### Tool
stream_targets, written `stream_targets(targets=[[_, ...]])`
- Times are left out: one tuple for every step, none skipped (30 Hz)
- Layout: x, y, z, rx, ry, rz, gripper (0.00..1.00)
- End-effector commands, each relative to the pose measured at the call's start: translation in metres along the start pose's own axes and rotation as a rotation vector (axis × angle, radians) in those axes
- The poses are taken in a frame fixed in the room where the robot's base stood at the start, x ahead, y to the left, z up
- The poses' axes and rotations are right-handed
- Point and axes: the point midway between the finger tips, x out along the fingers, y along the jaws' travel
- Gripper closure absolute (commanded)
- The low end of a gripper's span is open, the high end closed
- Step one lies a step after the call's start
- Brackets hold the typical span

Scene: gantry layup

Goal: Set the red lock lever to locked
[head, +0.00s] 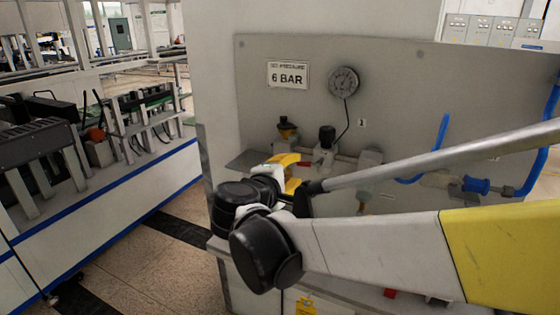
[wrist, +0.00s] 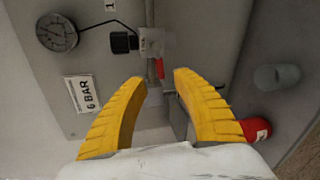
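The red lock lever (wrist: 159,68) is a small red bar on a grey valve body (wrist: 157,44) with a black knob (wrist: 123,42). In the wrist view it lies just ahead of the gap between my fingertips, apart from both. My gripper (wrist: 160,77) has two yellow fingers spread open with nothing between them. I cannot tell from these views whether the lever is set to locked.
A pressure gauge (head: 343,82) and a "6 BAR" sign (head: 287,74) are on the grey back panel (head: 400,70). Blue hose (head: 443,140) and a blue fitting (head: 476,185) are at right. A red cylinder (wrist: 256,130) and a grey cup-like part (wrist: 277,77) sit beside my fingers.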

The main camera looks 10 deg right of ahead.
Motion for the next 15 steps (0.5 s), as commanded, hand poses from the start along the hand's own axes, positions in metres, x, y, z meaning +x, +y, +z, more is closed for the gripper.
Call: stream_targets(targets=[[0.012,-0.003,0.001,0.001,-0.005,-0.002,0.66],[0.018,-0.003,0.001,0.001,-0.004,-0.001,0.66],[0.027,-0.003,0.001,0.002,-0.005,-0.002,0.66],[0.032,-0.003,0.001,0.002,-0.003,-0.002,0.66],[0.037,-0.003,0.001,0.003,-0.003,-0.002,0.66],[0.044,-0.003,0.001,0.003,-0.004,-0.002,0.66],[0.048,-0.003,0.001,0.002,-0.002,-0.002,0.66],[0.052,-0.003,0.001,0.002,-0.002,-0.002,0.66],[0.057,-0.002,0.001,0.002,-0.003,-0.002,0.66],[0.060,-0.002,0.001,0.002,-0.002,-0.002,0.66],[0.062,-0.002,0.001,0.001,-0.002,-0.002,0.66],[0.065,-0.001,0.001,0.001,0.000,-0.002,0.66],[0.066,-0.001,0.001,0.001,0.000,-0.001,0.66],[0.067,-0.001,0.001,0.001,0.000,-0.001,0.66],[0.068,-0.001,0.001,0.001,0.000,-0.001,0.66]])
